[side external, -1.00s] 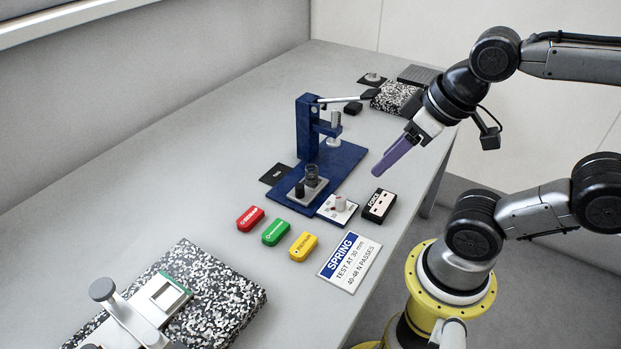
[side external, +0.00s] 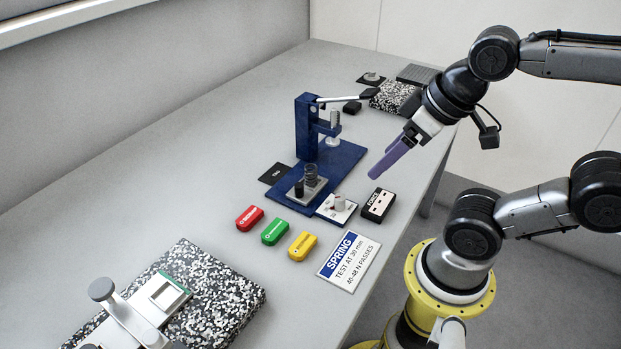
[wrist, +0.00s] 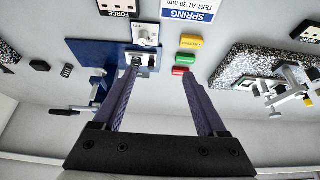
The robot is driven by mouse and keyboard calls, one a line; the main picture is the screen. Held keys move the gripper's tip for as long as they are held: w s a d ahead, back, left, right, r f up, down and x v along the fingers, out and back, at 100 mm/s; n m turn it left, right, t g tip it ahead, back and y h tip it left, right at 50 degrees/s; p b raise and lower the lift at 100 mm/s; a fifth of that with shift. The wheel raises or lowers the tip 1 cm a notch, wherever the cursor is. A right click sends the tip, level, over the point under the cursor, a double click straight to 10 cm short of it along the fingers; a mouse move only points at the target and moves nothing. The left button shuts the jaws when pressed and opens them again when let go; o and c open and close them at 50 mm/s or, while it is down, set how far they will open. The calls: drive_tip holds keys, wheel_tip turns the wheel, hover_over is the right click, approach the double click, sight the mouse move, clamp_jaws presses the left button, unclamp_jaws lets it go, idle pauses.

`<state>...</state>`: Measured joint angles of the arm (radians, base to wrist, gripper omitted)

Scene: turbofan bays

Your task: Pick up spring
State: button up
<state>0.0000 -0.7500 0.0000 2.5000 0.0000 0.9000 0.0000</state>
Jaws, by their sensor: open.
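The press column (side external: 307,128) and its lever (side external: 345,98) rise behind the spring. Red (side external: 250,218), green (side external: 275,232) and yellow (side external: 302,246) blocks, a SPRING card (side external: 348,261) and a FORCE box (side external: 378,205) lie in front.

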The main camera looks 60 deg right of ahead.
drive_tip(key=w+d+r+m, duration=0.1)
drive_tip(key=w+r+m, duration=0.3)
drive_tip(key=m, duration=0.4)
drive_tip(key=m+g+h, duration=0.1)
drive_tip(key=m+g, duration=0.4)
drive_tip(key=m, duration=0.3)
hover_over(311, 175)
drive_tip(key=f, duration=1.5)
drive_tip(key=shift+s+a, duration=0.1)
drive_tip(key=shift+a, duration=0.15)
drive_tip(key=shift+d+f, duration=0.2)
drive_tip(key=shift+f, duration=2.85)
clamp_jaws()
